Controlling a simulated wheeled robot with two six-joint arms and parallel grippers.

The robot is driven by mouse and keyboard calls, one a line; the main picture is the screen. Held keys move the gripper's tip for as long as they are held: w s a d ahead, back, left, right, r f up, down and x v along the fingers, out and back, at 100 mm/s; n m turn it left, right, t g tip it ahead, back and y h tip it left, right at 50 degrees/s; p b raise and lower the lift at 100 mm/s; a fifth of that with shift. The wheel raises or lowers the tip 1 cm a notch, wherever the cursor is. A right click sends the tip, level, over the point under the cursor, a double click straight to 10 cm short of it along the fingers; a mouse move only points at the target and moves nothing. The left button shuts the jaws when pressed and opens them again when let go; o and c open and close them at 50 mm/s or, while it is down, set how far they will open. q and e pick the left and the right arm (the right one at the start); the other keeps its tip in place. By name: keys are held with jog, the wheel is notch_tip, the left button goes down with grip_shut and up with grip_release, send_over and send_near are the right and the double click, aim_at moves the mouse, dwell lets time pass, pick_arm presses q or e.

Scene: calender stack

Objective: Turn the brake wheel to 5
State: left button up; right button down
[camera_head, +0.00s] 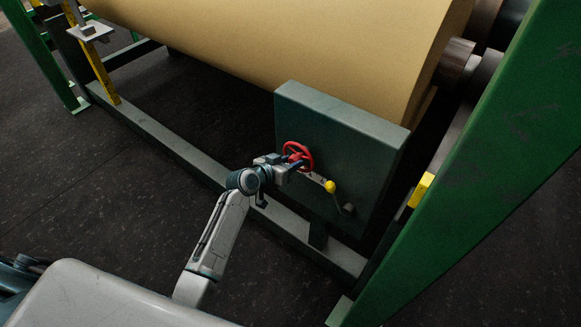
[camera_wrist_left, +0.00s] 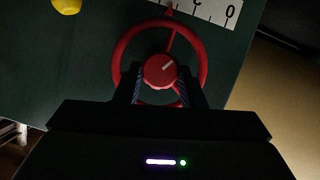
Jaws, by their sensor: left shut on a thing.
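The red brake wheel (camera_head: 300,151) is mounted on the front of a dark green-grey box (camera_head: 337,122). In the left wrist view the wheel (camera_wrist_left: 203,62) shows a round rim and a red hub (camera_wrist_left: 160,71) with a pale mark. My left gripper (camera_wrist_left: 160,88) is shut on the hub, one finger on each side. In the head view the left gripper (camera_head: 291,163) reaches the wheel from the left. A white scale plate (camera_wrist_left: 205,12) with ticks lies beyond the rim; a 0 is readable, and a red pointer shows near its edge. The right gripper is not in view.
A yellow-knobbed crank (camera_head: 330,186) sits on the box right of the wheel. A large tan roll (camera_head: 280,40) hangs above. A green frame post (camera_head: 470,150) stands at the right, and a low grey beam (camera_head: 170,140) runs along the floor. Dark floor (camera_head: 100,190) is open at left.

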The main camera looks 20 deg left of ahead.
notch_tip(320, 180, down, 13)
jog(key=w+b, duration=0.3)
jog(key=b, duration=1.1)
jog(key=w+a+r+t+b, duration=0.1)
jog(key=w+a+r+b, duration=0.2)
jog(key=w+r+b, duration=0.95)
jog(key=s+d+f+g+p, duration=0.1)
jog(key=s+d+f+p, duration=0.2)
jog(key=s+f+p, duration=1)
pick_arm(q)
jog(key=m+t+y+p, duration=0.1)
jog(key=m+p, duration=0.2)
jog(key=p, duration=0.5)
jog(key=m+t+y+p, duration=0.1)
jog(key=m+y+p, duration=0.1)
jog(key=p, duration=0.5)
jog(key=d+m+t+y+p, duration=0.1)
jog(key=m+p, duration=0.3)
jog(key=p, duration=0.4)
jog(key=shift+s+f+y+p, duration=0.2)
jog(key=shift+y+p, duration=0.15)
jog(key=shift+y, duration=0.25)
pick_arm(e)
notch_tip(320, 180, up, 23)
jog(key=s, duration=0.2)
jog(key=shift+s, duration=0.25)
